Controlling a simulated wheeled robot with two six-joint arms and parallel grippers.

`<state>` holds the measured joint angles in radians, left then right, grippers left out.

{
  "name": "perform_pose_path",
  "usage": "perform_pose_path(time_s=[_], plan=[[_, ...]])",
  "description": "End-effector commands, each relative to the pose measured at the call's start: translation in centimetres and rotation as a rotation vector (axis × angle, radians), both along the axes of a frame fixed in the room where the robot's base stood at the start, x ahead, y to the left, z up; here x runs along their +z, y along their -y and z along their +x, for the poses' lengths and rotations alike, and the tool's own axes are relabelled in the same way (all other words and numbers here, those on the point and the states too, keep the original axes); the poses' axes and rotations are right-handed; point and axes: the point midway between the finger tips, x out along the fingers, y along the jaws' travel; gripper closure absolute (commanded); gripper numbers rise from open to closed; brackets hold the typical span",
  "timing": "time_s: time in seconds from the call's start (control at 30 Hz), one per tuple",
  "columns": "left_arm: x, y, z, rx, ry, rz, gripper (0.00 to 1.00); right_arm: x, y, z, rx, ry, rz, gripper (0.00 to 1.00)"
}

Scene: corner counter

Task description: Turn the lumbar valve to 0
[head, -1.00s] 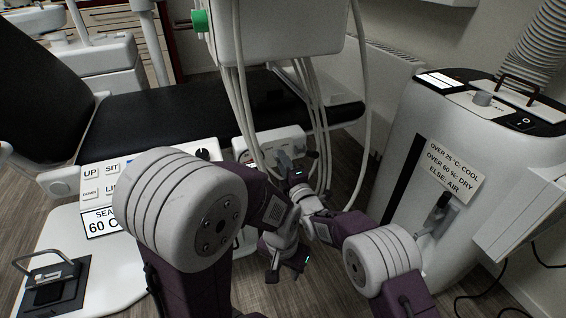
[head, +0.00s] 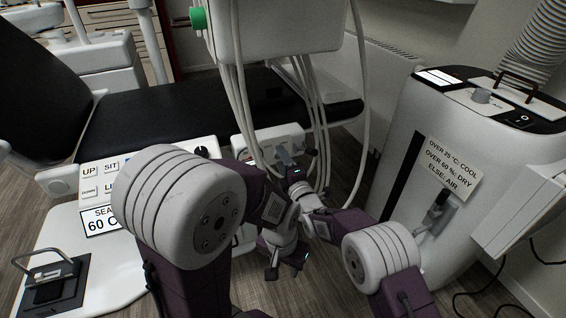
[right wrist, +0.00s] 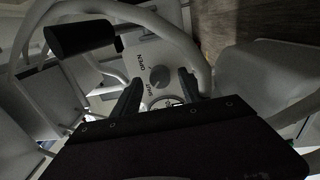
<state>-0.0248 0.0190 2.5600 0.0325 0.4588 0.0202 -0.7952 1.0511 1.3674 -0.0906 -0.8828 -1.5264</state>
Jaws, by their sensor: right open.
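In the right wrist view a grey round knob (right wrist: 159,76) sits on a pale panel (right wrist: 138,42) with the words OPEN and SHUT beside it. My right gripper (right wrist: 160,87) is open, with one finger on each side of the knob's area; contact is not visible. Part of another round fitting shows just below the knob. In the head view my right gripper (head: 296,155) is in front of the white valve panel (head: 245,145) below the hanging unit and partly hides it. No lumbar label is readable. My left gripper (head: 287,266) is lower, open and empty above the floor.
Hoses (head: 243,105) hang close around my right gripper. The black chair (head: 170,115) lies behind, with a button panel (head: 100,178) at left. A white machine (head: 405,115) with an instruction label stands at right. Floor shows between base and machine.

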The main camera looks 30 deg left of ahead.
Motion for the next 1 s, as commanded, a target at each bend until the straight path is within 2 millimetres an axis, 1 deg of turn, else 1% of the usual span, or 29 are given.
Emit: perform_pose_path(time_s=[0.13, 0.2, 0.27, 0.3, 0.4, 0.5, 0.6, 0.7, 1.0], plan=[[-0.4, 0.0, 0.0, 0.000, 0.000, 0.000, 0.64, -0.1, 0.8, -0.7, 0.000, -0.001, -0.001, 0.49], [-0.7, 0.0, 0.0, 0.000, 0.000, 0.000, 0.64, -0.2, 1.7, -1.4, -0.001, -0.002, -0.001, 0.49], [-3.2, 0.0, 0.0, 0.000, 0.001, 0.000, 0.64, -1.2, 2.3, -1.9, -0.001, 0.001, 0.002, 0.49], [-4.3, 0.0, 0.0, 0.000, 0.000, 0.000, 0.64, -1.3, 2.8, -2.3, -0.001, 0.001, 0.002, 0.49], [-6.6, 0.0, 0.0, 0.000, -0.001, 0.000, 0.64, -1.4, 4.0, -3.4, -0.001, 0.001, 0.002, 0.49], [-8.3, 0.0, 0.0, 0.000, 0.000, 0.000, 0.64, -1.2, 5.2, -4.4, -0.001, 0.001, 0.001, 0.49], [-9.1, 0.0, 0.0, 0.000, 0.000, 0.000, 0.64, -0.9, 6.2, -5.2, -0.001, 0.001, 0.000, 0.49], [-9.5, 0.0, 0.0, 0.000, 0.000, 0.000, 0.64, -0.6, 6.7, -5.7, -0.001, 0.000, 0.000, 0.49], [-9.4, 0.0, 0.0, 0.000, 0.000, 0.000, 0.64, -0.3, 6.9, -5.9, 0.000, -0.001, -0.001, 0.49]])
